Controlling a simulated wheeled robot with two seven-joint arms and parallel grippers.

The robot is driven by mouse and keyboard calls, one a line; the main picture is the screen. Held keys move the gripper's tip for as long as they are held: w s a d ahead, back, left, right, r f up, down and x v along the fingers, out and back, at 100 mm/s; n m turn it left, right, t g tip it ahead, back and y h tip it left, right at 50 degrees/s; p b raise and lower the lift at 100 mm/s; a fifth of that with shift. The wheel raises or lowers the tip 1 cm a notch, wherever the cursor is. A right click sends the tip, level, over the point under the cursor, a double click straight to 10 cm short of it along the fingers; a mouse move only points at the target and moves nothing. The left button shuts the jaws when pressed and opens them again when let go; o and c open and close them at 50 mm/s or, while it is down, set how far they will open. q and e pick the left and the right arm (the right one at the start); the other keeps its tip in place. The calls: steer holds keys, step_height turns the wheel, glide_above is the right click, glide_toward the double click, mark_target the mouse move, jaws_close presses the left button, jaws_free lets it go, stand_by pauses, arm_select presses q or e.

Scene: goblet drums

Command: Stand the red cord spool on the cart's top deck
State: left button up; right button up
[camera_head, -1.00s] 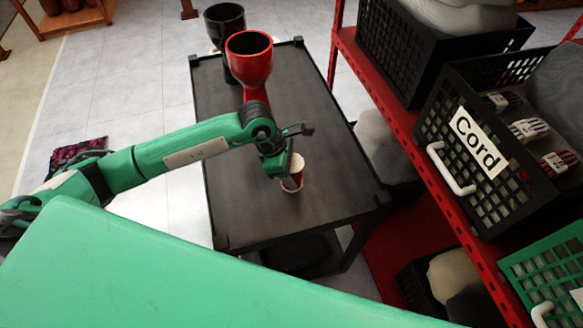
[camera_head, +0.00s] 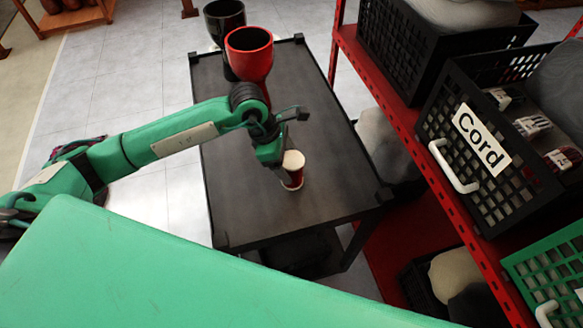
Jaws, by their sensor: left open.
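The red cord spool (camera_head: 292,178), with a pale top, stands upright on the cart's black top deck (camera_head: 330,150), toward the deck's near right part. My left gripper (camera_head: 275,158) is open, just to the left of and slightly above the spool. The fingers overlap the spool's left edge in the picture, and I cannot tell whether they touch it. The fingertips are partly hidden behind the gripper body. My right gripper is not in view.
To the right, a red shelf (camera_head: 400,120) holds black crates, including the Cord crate (camera_head: 485,190) with several spools. The deck's middle right is clear.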

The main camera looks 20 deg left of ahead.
arm_select(q)
steer(key=b+v, duration=0.2)
steer(key=v, duration=0.6)
steer(key=shift+r, duration=0.3)
steer(key=shift+a, duration=0.1)
